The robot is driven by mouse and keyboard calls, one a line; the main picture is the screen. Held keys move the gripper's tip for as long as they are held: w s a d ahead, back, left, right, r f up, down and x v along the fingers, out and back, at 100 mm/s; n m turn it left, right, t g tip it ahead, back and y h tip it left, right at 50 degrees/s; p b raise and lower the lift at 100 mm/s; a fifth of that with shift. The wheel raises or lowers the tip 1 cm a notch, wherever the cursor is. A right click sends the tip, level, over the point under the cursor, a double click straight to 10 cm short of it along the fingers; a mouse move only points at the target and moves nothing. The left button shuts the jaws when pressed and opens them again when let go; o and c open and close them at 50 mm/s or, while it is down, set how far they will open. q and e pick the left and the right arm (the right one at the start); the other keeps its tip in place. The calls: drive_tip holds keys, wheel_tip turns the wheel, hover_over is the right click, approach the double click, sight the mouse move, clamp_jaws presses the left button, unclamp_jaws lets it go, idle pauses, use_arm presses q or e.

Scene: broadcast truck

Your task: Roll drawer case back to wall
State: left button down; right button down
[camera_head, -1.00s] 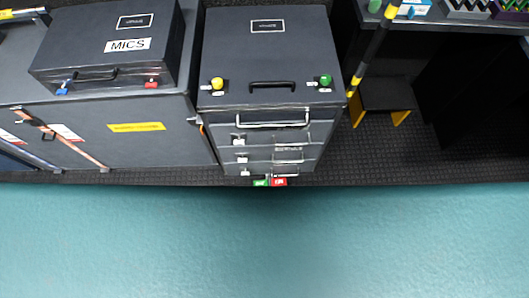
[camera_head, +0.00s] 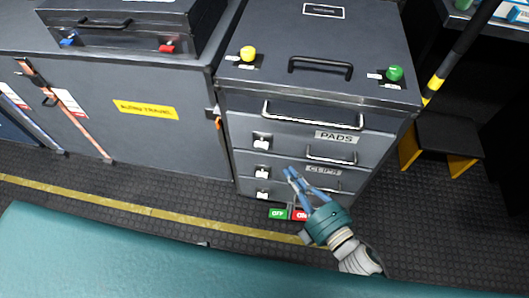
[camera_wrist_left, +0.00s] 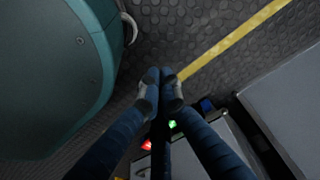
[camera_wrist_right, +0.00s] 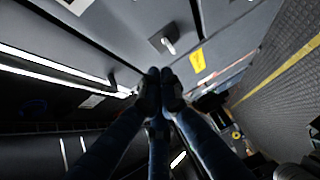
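The drawer case (camera_head: 330,152) is dark grey, with drawers labelled PADS and CLIPS, metal handles and white latches. It stands upright beside the long grey cabinet. At its foot are a green OFF pedal (camera_head: 278,213) and a red ON pedal (camera_head: 301,215), the red one partly hidden by my right gripper. My right gripper (camera_head: 291,172) is in front of the lower drawers, its fingertips together and empty; whether it touches the case is unclear. My left gripper (camera_wrist_left: 160,76) is outside the head view. Its wrist view shows the fingertips together, empty, above the dark floor, with the pedals' green and red beyond.
The grey cabinet (camera_head: 110,145) with a MICS case (camera_head: 120,20) on top stands left of the drawer case. A black and yellow stool (camera_head: 445,140) and a striped pole (camera_head: 460,50) are at the right. A yellow line (camera_head: 130,203) crosses the studded floor.

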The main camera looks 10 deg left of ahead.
wheel_tip(320, 180, up, 3)
drive_tip(key=s+a+n+y, duration=0.1)
drive_tip(key=a+n+y, duration=0.1)
drive_tip(key=a, duration=0.1)
approach(254, 124)
drive_tip(key=a, duration=0.4)
use_arm(q)
drive_tip(key=shift+w+d+f+b, duration=0.15)
drive_tip(key=shift+w+f+b, duration=0.25)
drive_tip(key=shift+w, duration=0.15)
use_arm(e)
drive_tip(key=w, duration=0.3)
drive_tip(key=shift+w+d+r, duration=0.15)
drive_tip(key=shift+w, duration=0.05)
drive_tip(key=shift+w, duration=0.1)
